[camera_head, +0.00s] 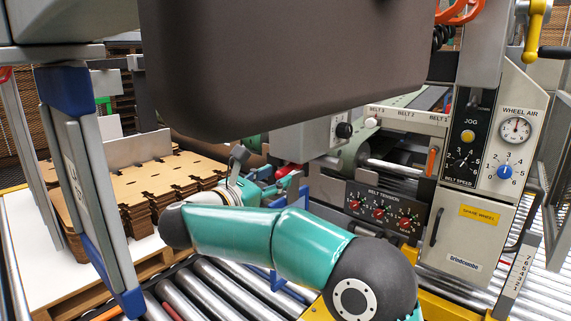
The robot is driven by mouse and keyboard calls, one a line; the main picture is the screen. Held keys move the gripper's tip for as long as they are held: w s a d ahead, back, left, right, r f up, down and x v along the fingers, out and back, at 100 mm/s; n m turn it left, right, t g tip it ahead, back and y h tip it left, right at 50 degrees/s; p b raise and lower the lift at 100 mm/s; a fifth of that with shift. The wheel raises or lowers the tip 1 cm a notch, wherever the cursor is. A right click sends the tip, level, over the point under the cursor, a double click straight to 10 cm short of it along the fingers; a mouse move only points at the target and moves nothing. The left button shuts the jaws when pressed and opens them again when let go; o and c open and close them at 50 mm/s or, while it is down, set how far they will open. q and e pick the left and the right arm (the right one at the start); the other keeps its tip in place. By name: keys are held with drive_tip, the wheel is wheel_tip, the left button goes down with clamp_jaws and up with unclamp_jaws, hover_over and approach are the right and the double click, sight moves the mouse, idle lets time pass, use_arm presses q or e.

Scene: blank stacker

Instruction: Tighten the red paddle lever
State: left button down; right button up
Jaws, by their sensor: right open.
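A small red part (287,170), probably the red paddle lever, shows beside the grey machine housing in the middle of the view. It is mostly hidden, so its shape and angle are hard to tell. My right arm comes in from the lower right and bends back at the left. My right gripper (262,181) is open, just left of the red part in the picture. Its fingers are small and partly hidden, and I cannot tell whether they touch the red part. My left gripper is not in view.
A large dark housing (290,65) hangs across the top centre. Stacked brown cut sheets (150,180) lie at left behind a blue-and-grey post (90,170). Steel rollers (225,287) run below. A belt tension panel (383,209) and a control cabinet (470,235) stand at right.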

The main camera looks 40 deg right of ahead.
sight(278, 177)
drive_tip(key=shift+w+d, duration=0.2)
drive_tip(key=shift+d, duration=1.4)
clamp_jaws()
